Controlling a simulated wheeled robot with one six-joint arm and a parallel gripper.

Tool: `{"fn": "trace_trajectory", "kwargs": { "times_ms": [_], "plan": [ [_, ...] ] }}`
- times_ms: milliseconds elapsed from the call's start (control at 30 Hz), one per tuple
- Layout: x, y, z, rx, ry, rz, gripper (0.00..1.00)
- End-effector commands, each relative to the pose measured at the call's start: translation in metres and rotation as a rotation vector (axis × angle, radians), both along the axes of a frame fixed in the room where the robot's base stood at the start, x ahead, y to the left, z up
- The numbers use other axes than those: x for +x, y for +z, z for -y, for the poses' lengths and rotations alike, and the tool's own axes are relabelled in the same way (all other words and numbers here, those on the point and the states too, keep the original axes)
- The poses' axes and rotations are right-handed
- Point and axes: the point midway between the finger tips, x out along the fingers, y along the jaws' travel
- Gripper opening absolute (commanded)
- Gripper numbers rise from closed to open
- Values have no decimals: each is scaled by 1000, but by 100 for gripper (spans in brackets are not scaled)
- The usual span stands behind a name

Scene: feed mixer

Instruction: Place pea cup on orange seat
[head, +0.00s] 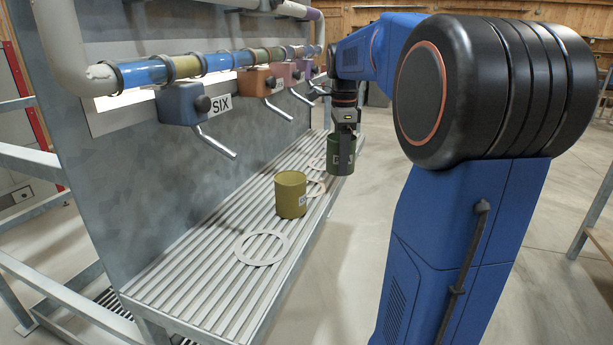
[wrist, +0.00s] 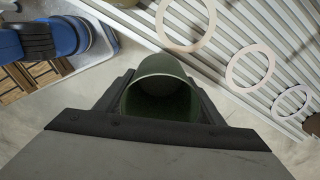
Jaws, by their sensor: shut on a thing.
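My gripper (head: 344,128) is shut on a dark green cup (head: 341,158) and holds it upright in the air, just off the right edge of the slatted rack. The label on this cup is too small to read. In the wrist view the cup (wrist: 165,82) sits between the two fingers of my gripper (wrist: 160,98), its inside dark. A faintly orange-pink ring seat (head: 316,188) lies flat on the slats, partly hidden behind an olive cup. Pale rings also show in the wrist view, but I cannot tell which one is orange.
The olive cup (head: 291,196) stands upright on the rack (head: 215,285). A bare grey ring (head: 262,248) lies in front of it, and another pale ring (head: 316,162) farther back. Levered dispensers, one marked SIX (head: 182,104), overhang the rack's left side.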

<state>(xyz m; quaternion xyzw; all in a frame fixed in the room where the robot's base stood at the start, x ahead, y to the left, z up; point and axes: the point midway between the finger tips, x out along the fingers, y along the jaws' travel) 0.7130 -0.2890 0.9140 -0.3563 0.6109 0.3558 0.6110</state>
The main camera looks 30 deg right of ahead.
Motion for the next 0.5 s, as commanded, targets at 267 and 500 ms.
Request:
{"fn": "trace_trajectory", "kwargs": {
  "times_ms": [267,500],
  "plan": [
    [46,0,-36,0,5,-1,39],
    [75,0,-59,0,3,0,39]
  ]
}}
